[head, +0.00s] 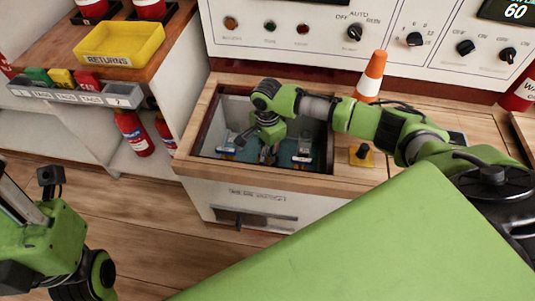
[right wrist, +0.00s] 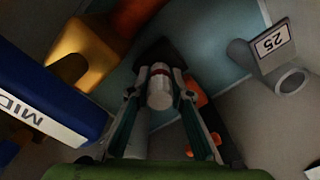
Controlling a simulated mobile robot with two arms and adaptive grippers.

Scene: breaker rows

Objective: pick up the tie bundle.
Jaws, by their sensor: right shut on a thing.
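The tie bundle (right wrist: 160,88) is a pale, short bundle with a red band, seen end-on in the right wrist view. My right gripper (right wrist: 160,96) is shut on it, one finger at each side. In the head view my right gripper (head: 268,152) points down into the open bin in the wooden counter. The bundle cannot be made out there. My left arm shows at the lower left of the head view, away from the counter; its fingertips cannot be made out.
Around the bundle are a blue labelled block (right wrist: 45,95), a yellow piece (right wrist: 88,48), an orange-and-black item (right wrist: 205,120) and a grey holder marked 25 (right wrist: 268,50). An orange cone (head: 371,75) stands behind the bin. A yellow returns tray (head: 120,58) is at the left.

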